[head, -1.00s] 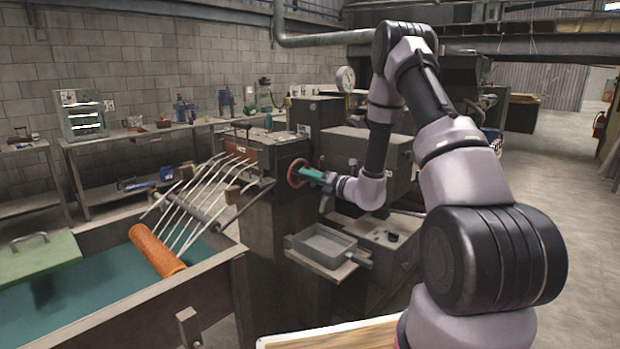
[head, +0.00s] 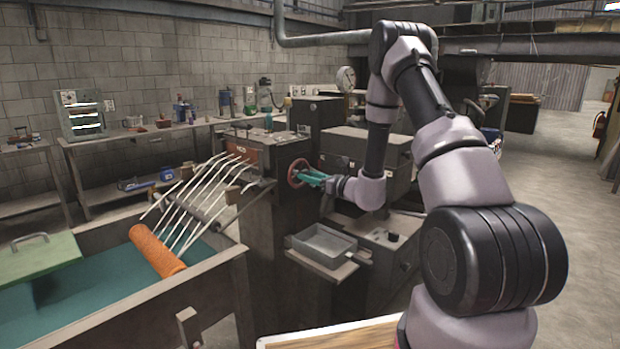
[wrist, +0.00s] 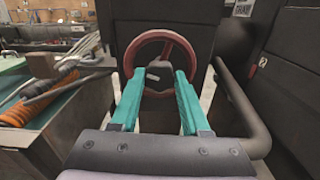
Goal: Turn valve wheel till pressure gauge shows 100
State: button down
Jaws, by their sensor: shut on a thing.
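The red valve wheel (head: 298,173) is on the side of the dark machine, left of my gripper. In the wrist view the wheel (wrist: 166,36) is a red ring with spokes and a small grey piece at its middle. My gripper (head: 308,177) has teal fingers that reach the wheel, and it is shut on it. In the wrist view the gripper fingers (wrist: 152,75) lie one to each side of the wheel's lower middle. The pressure gauge (head: 346,77) is a round white dial behind my arm. Its reading is too small to make out.
A grey tray (head: 322,243) sits on a shelf below the wheel. A dark pipe (wrist: 245,115) runs close to the right of my gripper. An orange roll (head: 156,250) and pale rods lie over a teal-lined tank at left.

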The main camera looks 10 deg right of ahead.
jog(key=shift+f+n, duration=0.1)
jog(key=shift+n, duration=0.2)
jog(key=shift+c, duration=1.9)
grip_release()
jog(key=shift+s+d, duration=0.1)
jog(key=v, duration=1)
jog(key=shift+s+d, duration=0.15)
jog(key=shift+s, duration=0.1)
